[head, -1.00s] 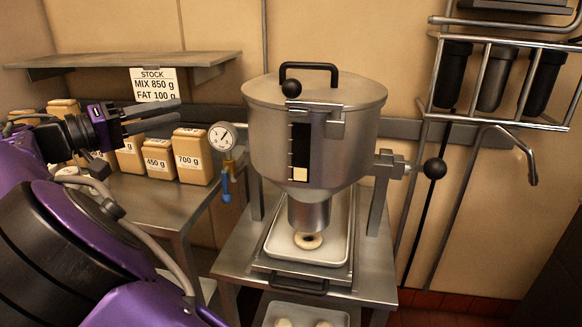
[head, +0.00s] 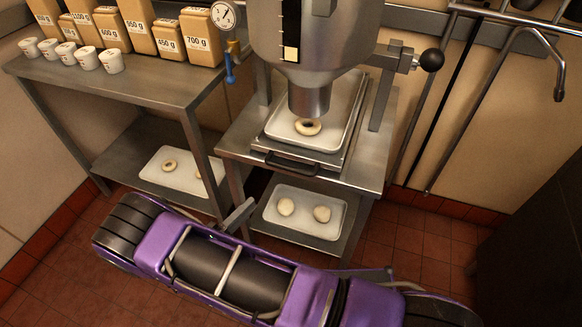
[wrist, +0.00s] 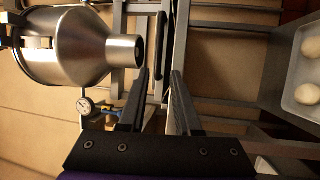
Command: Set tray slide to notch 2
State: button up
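The tray slide stands under the steel hopper (head: 310,45); its black handle (head: 291,164) is at the front. A pale tray (head: 325,140) rests on it with one dough ring (head: 308,127) below the nozzle. I cannot make out any notch marks. In the wrist view, which is turned sideways, the dark handle (wrist: 160,45) lies beyond my gripper (wrist: 158,76). The two fingers are apart with nothing between them, pointing toward the handle and apart from it. In the head view my arm crosses the bottom and largely hides the gripper.
A lower tray with two dough balls (head: 303,225) sits on the shelf below. A side table (head: 140,85) at left carries labelled boxes and small cups. A gauge (head: 225,14) and a black-knobbed lever (head: 431,60) flank the hopper. A bent pipe (head: 559,85) hangs at right.

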aim_at(288, 167)
jog(key=p+x, duration=0.1)
jog(key=x, duration=1.5)
grip_shut()
dwell(0.8)
